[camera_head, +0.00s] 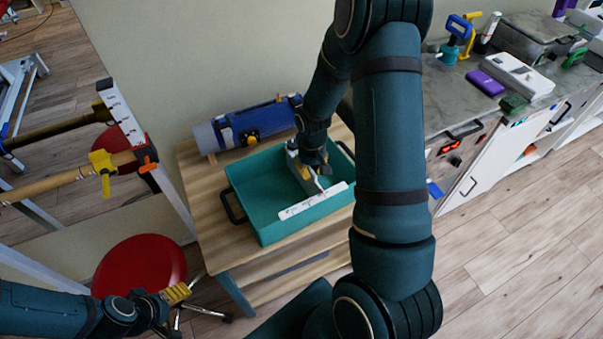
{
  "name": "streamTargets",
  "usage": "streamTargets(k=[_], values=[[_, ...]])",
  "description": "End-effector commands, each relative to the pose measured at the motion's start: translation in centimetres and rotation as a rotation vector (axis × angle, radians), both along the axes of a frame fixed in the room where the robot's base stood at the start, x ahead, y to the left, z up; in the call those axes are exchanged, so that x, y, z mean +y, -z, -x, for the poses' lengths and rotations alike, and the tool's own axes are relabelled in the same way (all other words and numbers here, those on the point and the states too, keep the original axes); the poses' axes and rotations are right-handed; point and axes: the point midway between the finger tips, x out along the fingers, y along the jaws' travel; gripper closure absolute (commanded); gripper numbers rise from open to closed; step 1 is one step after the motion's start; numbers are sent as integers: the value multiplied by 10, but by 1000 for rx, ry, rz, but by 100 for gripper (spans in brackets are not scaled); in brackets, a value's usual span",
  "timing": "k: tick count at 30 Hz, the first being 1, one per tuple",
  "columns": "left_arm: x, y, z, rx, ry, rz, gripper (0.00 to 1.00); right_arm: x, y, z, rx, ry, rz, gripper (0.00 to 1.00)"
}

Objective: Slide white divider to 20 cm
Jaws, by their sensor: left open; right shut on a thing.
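The teal tray (250,172) stands on a wooden table and has black side handles. A white scale strip (313,201) with small marks runs along its near edge. The white divider (303,177) stands inside the tray, right of the middle. My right gripper (316,174) reaches down into the tray and is shut on the divider's upper edge; its arm hides the tray's right part. My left gripper (178,293) is open and empty at the lower left, in front of the red stool, well apart from the tray.
A blue and grey cylinder (246,124) lies behind the tray on the wooden table (205,205). A red stool (139,266) stands left of it. A grey counter (450,95) with several items is at the right.

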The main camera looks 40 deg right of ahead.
Motion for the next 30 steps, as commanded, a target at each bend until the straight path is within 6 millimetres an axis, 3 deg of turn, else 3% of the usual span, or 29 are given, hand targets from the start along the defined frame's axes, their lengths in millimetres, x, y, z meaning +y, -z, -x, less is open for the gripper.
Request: streamTargets(k=[7, 8, 9, 10, 22, 30], values=[[0, 0, 0, 0, 0, 0, 33, 0, 1, 2, 5, 0, -1, 100], [0, 0, 0, 0, 0, 0, 33, 0, 1, 2, 5, 0, -1, 78], [0, 0, 0, 0, 0, 0, 33, 0, 1, 1, 5, 0, -1, 64], [0, 0, 0, 0, 0, 0, 33, 0, 1, 1, 4, 0, -1, 59], [0, 0, 0, 0, 1, 0, 33, 0, -6, 0, -1, 0, 0, 59], [0, 0, 0, 0, 0, 0, 33, 0, -54, -1, -5, 0, 1, 59]])
